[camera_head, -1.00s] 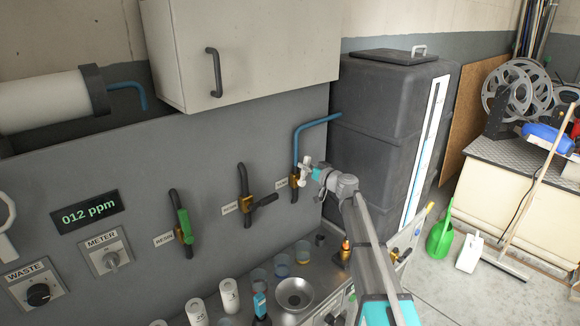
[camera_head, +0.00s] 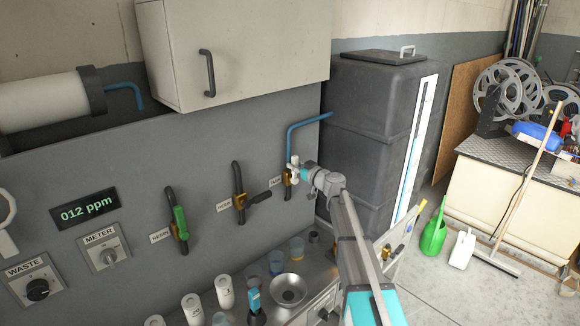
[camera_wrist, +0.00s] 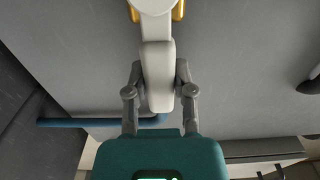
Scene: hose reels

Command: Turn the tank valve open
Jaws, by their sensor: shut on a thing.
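The tank valve (camera_head: 288,179) is a brass fitting on the blue pipe (camera_head: 290,136), on the grey panel beside the dark tank (camera_head: 370,125). Its pale lever (camera_head: 294,164) shows in front of the brass, partly hidden by my gripper (camera_head: 299,172). In the wrist view, the pale lever (camera_wrist: 157,62) runs down from a round hub between brass edges. My gripper (camera_wrist: 159,92) is shut on the lever, with one finger on each side. The lever's exact angle to the pipe is hard to tell.
Two more valves stand to the left: one with a green handle (camera_head: 180,222), one with a dark handle (camera_head: 257,200). A white cabinet (camera_head: 235,50) overhangs the panel.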

